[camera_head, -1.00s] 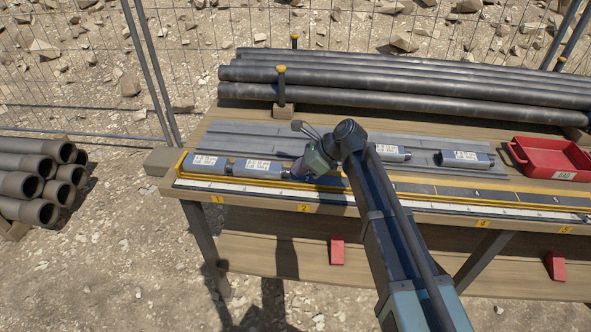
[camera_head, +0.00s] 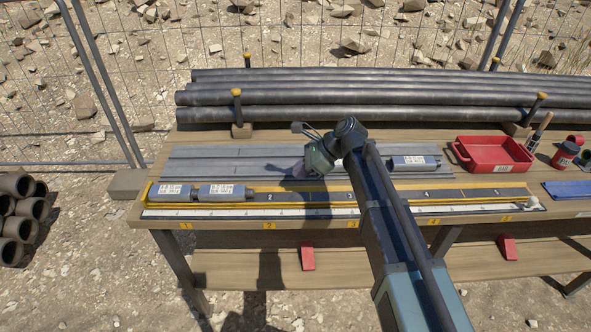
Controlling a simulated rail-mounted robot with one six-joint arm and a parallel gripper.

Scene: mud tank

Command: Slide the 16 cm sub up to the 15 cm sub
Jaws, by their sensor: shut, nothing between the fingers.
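Two blue-grey subs with white labels lie end to end in the yellow-edged channel (camera_head: 330,207) at the bench's left: a left one (camera_head: 172,190) and a right one (camera_head: 222,191). They look touching or nearly so; the labels are too small to tell which is 15 cm or 16 cm. My gripper (camera_head: 299,170) points down over the grey grooved rack, to the right of the right sub and apart from it. It is shut and empty; its fingertips are small and dark here. Another sub (camera_head: 413,162) lies on the rack at right.
A white ruler strip (camera_head: 250,212) with numbered yellow tags runs along the front edge. Long dark pipes (camera_head: 380,98) lie at the back behind yellow-topped posts. A red tray (camera_head: 493,153), brush and cans stand at right. The channel right of the two subs looks clear.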

